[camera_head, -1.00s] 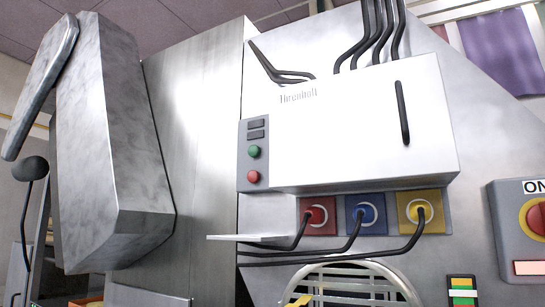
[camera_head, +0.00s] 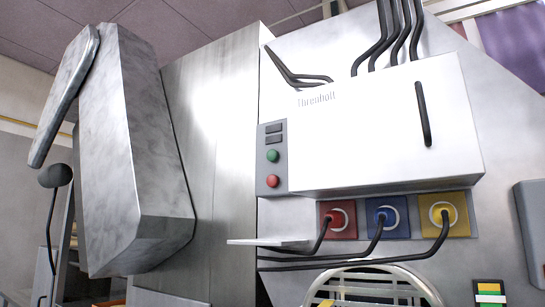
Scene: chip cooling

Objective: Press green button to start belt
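The green button (camera_head: 272,156) is on a small grey control panel (camera_head: 272,132) at the left side of a white box (camera_head: 385,125) marked "Threnholt". Neither of my grippers shows in the head view. Nothing covers the green button.
Red (camera_head: 338,220), blue (camera_head: 387,216) and yellow (camera_head: 444,214) sockets with black cables are below the box. A thin white shelf (camera_head: 268,242) juts out to the left below the panel. A large slanted metal housing (camera_head: 130,160) stands at left. A grey box is cut off at right.

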